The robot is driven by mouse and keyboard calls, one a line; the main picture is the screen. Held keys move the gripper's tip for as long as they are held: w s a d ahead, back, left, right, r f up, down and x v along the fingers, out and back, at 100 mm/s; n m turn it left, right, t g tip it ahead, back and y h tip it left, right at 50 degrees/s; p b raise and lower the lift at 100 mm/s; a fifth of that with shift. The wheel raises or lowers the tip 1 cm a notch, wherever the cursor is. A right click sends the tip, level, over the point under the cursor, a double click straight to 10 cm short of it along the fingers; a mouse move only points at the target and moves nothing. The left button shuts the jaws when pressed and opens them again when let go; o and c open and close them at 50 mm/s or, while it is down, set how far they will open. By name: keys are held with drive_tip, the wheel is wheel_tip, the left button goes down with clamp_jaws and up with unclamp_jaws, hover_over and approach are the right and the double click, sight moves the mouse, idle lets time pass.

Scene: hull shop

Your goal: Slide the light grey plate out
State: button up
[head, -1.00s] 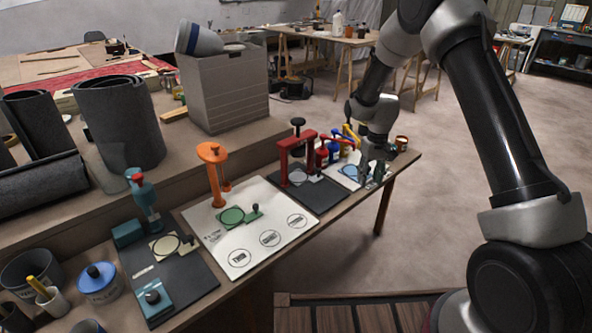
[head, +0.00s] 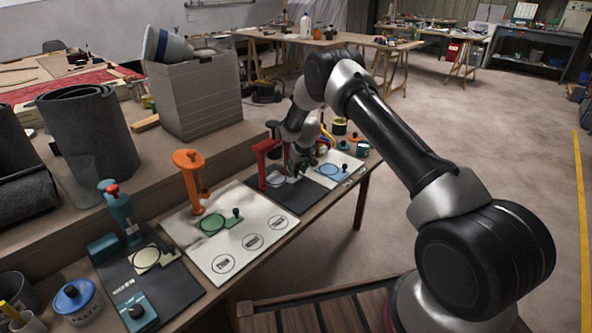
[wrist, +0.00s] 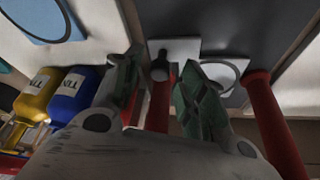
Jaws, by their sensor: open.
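The light grey plate (wrist: 178,45) shows in the wrist view with an upright black knob (wrist: 160,66) on it and a ring-shaped end (wrist: 220,74) between two red posts. In the head view its round part (head: 275,179) lies under the red press (head: 262,160) on a dark board (head: 309,196); the rest is hidden by my gripper. My gripper (wrist: 160,62) is open, with its fingers on either side of the knob. I cannot tell whether either finger touches it. It also shows in the head view (head: 300,170), just right of the red press.
An orange press (head: 190,178) with a green plate (head: 232,219) and a teal press (head: 120,208) stand to the left. A blue plate (head: 330,170) lies to the right. Yellow (wrist: 38,94) and blue (wrist: 76,92) bottles stand close by at left in the wrist view.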

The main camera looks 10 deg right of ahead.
drive_tip(key=shift+w+f, duration=0.15)
drive_tip(key=shift+f, duration=0.2)
